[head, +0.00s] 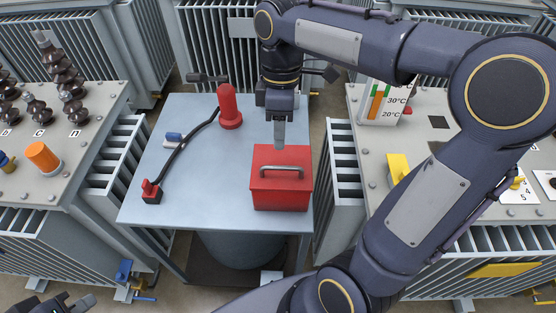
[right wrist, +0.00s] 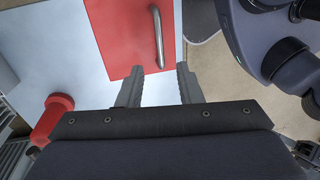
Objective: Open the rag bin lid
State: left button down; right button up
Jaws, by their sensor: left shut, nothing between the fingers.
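The red rag bin (head: 281,196) stands near the right front of a grey-blue table. Its lid (head: 270,159) looks shut and carries a metal bar handle (head: 283,170). The handle also shows in the right wrist view (right wrist: 158,36), on the red lid (right wrist: 118,30). My right gripper (head: 279,146) points down at the back edge of the bin. In the right wrist view its two fingers (right wrist: 160,68) are apart with nothing between them, close to the lid's edge; contact cannot be told. My left gripper (head: 82,303) is shut and empty at the bottom left, far from the bin.
Grey transformers with insulators and gauges flank the table.

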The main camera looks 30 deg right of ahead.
send_over(280, 158)
jog(key=s+a, duration=0.3)
jog(key=s, duration=0.1)
jog(key=f, duration=0.7)
jog(key=shift+s+d+f+b, duration=0.1)
jog(key=shift+d+f+b, duration=0.2)
jog(key=shift+b, duration=0.1)
jog(key=shift+c, duration=0.3)
grip_shut()
